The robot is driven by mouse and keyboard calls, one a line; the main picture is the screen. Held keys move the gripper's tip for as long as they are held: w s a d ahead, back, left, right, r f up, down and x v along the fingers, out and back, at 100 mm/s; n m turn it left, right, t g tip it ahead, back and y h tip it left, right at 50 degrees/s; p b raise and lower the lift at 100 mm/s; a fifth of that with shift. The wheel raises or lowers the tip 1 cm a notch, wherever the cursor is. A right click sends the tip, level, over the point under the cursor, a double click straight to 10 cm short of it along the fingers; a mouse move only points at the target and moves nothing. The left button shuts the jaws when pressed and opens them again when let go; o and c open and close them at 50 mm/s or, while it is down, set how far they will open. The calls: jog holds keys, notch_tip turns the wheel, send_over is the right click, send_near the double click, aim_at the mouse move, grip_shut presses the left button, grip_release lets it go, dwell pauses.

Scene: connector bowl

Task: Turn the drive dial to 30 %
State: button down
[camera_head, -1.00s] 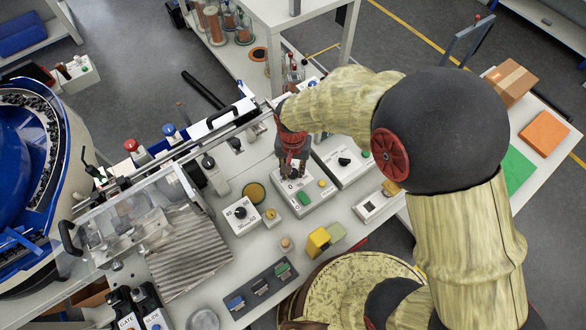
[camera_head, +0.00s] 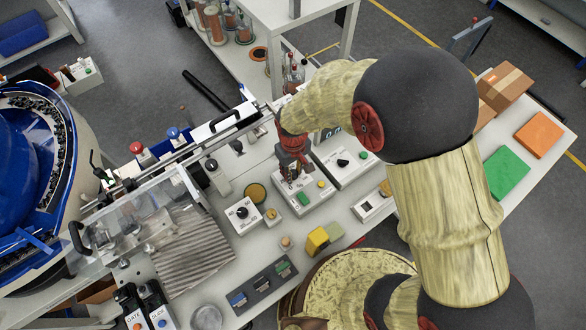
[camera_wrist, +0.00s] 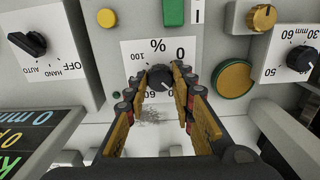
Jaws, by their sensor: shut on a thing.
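The drive dial (camera_wrist: 158,76) is a small dark knob on a white plate marked "%", with 0 and 100 among its marks, in the wrist view. My gripper (camera_wrist: 168,82) has its two fingers on either side of the knob and is shut on it. The pointer's exact setting is hard to read, as the fingers cover part of the scale. In the head view my gripper (camera_head: 292,175) reaches down onto the grey dial box (camera_head: 316,198), and the knob is hidden there.
The dial box has a green button (camera_head: 303,199) and a yellow button (camera_head: 320,184). A box with a black selector (camera_head: 343,162) stands to the right, and another dial box (camera_head: 243,215) to the left. A yellow block (camera_head: 317,240) lies in front.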

jog(key=shift+n, duration=0.8)
jog(key=c, duration=1.5)
grip_release()
jog(key=shift+r, duration=0.1)
notch_tip(320, 180, up, 12)
jog(key=shift+f, duration=0.1)
